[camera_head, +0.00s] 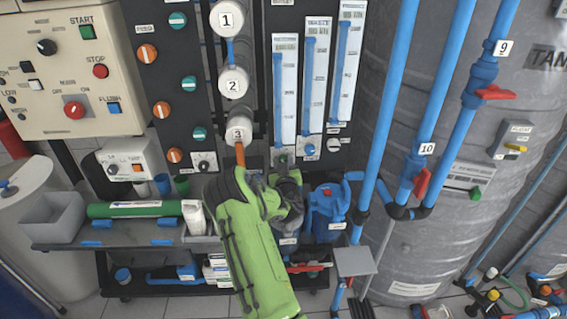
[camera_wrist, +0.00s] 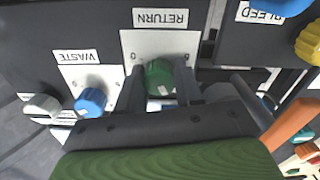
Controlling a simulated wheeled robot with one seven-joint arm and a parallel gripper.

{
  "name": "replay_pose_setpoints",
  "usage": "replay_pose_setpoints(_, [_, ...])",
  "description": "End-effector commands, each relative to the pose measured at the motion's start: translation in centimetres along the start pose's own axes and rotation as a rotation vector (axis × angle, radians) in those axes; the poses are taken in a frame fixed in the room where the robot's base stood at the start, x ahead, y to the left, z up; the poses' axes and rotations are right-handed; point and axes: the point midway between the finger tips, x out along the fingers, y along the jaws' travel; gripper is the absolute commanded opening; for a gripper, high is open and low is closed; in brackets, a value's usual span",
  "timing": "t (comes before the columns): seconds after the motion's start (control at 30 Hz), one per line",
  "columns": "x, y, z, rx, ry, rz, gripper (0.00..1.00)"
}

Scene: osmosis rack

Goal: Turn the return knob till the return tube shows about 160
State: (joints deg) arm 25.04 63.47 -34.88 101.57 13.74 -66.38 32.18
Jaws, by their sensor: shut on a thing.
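The green return knob (camera_wrist: 159,76) sits on a plate under the upside-down RETURN label (camera_wrist: 160,18) in the wrist view. My gripper (camera_wrist: 158,82) is shut on it, one dark finger on each side. In the head view my gripper (camera_head: 281,172) is at the foot of the leftmost of three scale tubes and mostly hides the knob. That return tube (camera_head: 286,90) has a blue column rising to its upper part; its scale figures are too small to read.
The blue waste knob (camera_wrist: 91,101) is close beside my gripper, with a pale knob (camera_wrist: 42,105) beyond it. A yellow knob (camera_wrist: 309,42) and the BLEED label (camera_wrist: 264,14) are on the other side. White numbered housings (camera_head: 233,82) stand left of the tubes.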

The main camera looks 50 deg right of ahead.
Motion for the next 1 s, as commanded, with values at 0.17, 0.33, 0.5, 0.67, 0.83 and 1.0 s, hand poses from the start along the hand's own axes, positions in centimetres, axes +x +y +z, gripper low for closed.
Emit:
replay_pose_setpoints(0.17, [0.0,-0.02,0.01,0.001,0.0,0.0,0.57])
replay_pose_setpoints(0.33, [0.0,-0.01,0.0,0.001,0.0,0.0,0.61])
replay_pose_setpoints(0.5, [0.0,0.01,-0.02,0.022,0.0,0.0,0.61])
replay_pose_setpoints(0.67, [0.01,0.08,-0.16,0.217,0.0,0.0,0.61])
replay_pose_setpoints(0.83, [0.0,0.15,-0.24,0.52,-0.001,0.001,0.61])
replay_pose_setpoints(1.0, [0.0,0.19,-0.27,0.797,-0.001,0.001,0.61])
